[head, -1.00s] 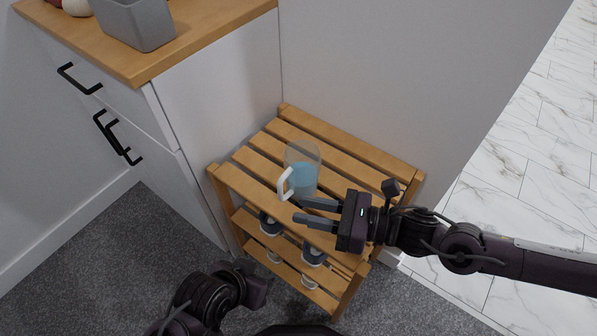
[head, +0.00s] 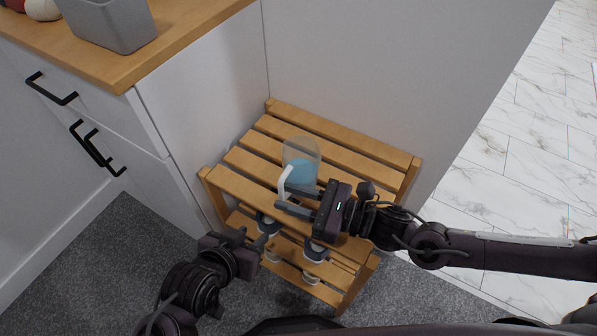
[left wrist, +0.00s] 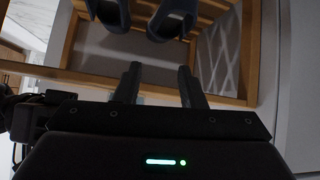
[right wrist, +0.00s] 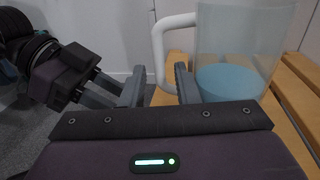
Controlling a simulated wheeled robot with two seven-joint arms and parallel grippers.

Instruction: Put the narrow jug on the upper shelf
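The narrow jug (head: 301,165) is clear with blue liquid and a white handle (head: 285,182). It stands upright on the top slats of a wooden rack (head: 345,150). My right gripper (head: 292,200) is at the jug's handle side. In the right wrist view its fingers (right wrist: 160,85) are apart, with the handle (right wrist: 172,30) just beyond them and its lower end between them; contact cannot be told. My left gripper (head: 264,240) is low at the rack's front. In the left wrist view its fingers (left wrist: 158,85) are apart with nothing between them.
Dark-and-white shoes (head: 315,252) sit on the lower levels of the rack; they also show in the left wrist view (left wrist: 172,20). A white cabinet (head: 195,125) with a wooden top and a grey bin (head: 110,22) stands at the left. A wall is behind the rack.

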